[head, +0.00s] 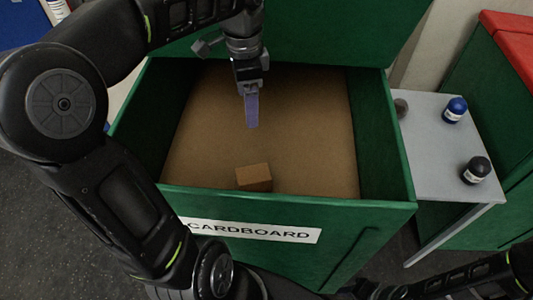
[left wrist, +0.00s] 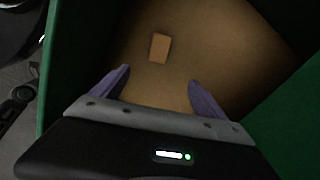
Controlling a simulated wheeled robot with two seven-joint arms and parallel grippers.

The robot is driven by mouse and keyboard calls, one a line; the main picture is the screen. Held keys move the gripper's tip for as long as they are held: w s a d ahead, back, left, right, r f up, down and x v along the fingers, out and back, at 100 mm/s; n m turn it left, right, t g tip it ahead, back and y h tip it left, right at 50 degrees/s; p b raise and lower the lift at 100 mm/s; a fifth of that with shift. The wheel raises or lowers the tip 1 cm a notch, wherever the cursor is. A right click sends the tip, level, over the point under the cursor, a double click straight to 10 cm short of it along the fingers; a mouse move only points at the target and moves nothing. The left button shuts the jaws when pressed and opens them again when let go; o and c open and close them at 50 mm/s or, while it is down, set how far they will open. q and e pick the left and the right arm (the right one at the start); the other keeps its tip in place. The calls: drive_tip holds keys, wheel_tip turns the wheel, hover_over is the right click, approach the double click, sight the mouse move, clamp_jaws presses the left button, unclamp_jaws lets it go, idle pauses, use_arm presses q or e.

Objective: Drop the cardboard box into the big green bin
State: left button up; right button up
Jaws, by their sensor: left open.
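The cardboard box (head: 254,177) is a small brown block lying on the brown floor of the big green bin, near its front wall. It also shows in the left wrist view (left wrist: 160,48), beyond the fingertips. The green bin (head: 290,197) has a label reading CARDBOARD on its front. My left gripper (head: 252,120) hangs over the bin opening, pointing down. In the left wrist view its two purple fingers (left wrist: 158,90) are apart with nothing between them. The box is clear of the fingers. My right gripper is not visible.
A raised green lid (head: 320,32) stands behind the bin. To the right, a grey table (head: 432,155) bears a blue-capped jar (head: 454,109), a black jar (head: 476,170) and a small dark object (head: 401,108). A green bin with a red top (head: 510,40) stands at the far right.

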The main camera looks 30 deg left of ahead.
use_arm(q)
wheel_tip(320, 180, up, 7)
drive_tip(key=p, duration=0.4)
drive_tip(key=shift+p, duration=0.4)
drive_tip(key=shift+f, duration=0.1)
